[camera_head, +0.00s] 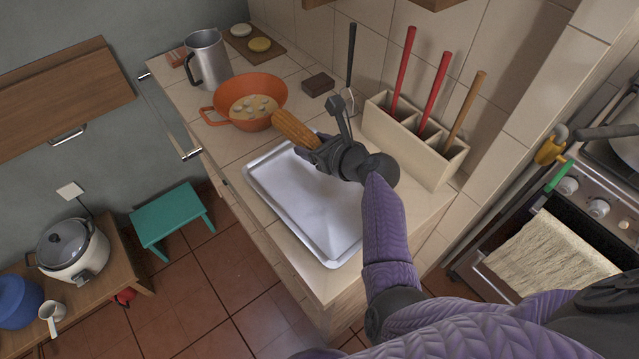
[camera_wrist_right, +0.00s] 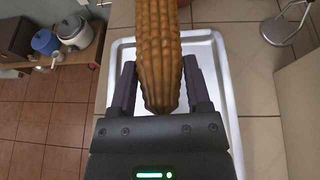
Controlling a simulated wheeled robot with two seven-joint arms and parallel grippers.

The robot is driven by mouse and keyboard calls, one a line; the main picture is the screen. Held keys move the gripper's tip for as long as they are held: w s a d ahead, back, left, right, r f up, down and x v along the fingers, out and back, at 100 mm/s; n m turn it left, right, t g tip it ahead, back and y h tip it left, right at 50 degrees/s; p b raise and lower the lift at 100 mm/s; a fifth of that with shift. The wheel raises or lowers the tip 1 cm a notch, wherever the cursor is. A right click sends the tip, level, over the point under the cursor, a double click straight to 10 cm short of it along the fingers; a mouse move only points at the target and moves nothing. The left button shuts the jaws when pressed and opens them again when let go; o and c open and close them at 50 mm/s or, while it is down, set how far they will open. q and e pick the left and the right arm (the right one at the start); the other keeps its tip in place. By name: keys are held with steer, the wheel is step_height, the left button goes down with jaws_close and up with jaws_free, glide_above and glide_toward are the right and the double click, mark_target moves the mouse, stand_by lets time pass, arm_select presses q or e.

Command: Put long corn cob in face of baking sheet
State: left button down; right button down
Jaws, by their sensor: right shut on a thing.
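The long corn cob (camera_head: 294,129) is orange-brown and is held by my right gripper (camera_head: 312,148). In the right wrist view the cob (camera_wrist_right: 158,50) stands between the two fingers of the gripper (camera_wrist_right: 160,88), its near end close to the palm. The baking sheet (camera_head: 307,208) is a silver rectangular tray lying flat on the tiled counter. The gripper and cob are over its far end in the head view. The sheet's rim (camera_wrist_right: 226,95) shows below the cob in the right wrist view. I cannot tell the exact height between them. My left gripper is not in view.
An orange pan (camera_head: 268,88) with soup stands beyond the cob. A utensil holder (camera_head: 437,161) with long handles stands right of the sheet against the wall. A metal pitcher (camera_head: 208,58) and a small brown block (camera_head: 318,84) stand farther back. The sheet's near part is clear.

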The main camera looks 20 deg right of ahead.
mark_target(314, 185)
step_height(314, 185, down, 11)
steer(key=b, duration=0.6)
steer(key=shift+r+b, duration=0.1)
steer(key=shift+b, duration=0.25)
steer(key=shift+r, duration=0.15)
steer(key=shift+f, duration=0.25)
steer(key=shift+c, duration=0.2)
jaws_free()
steer(key=shift+r, duration=0.3)
steer(key=p+v, duration=0.5)
steer(key=v, duration=0.6)
steer(key=shift+s+r+p, duration=0.15)
steer(key=shift+s+p, duration=0.1)
steer(key=shift+p, duration=0.05)
steer(key=shift+s+d, duration=0.1)
steer(key=shift+s, duration=0.1)
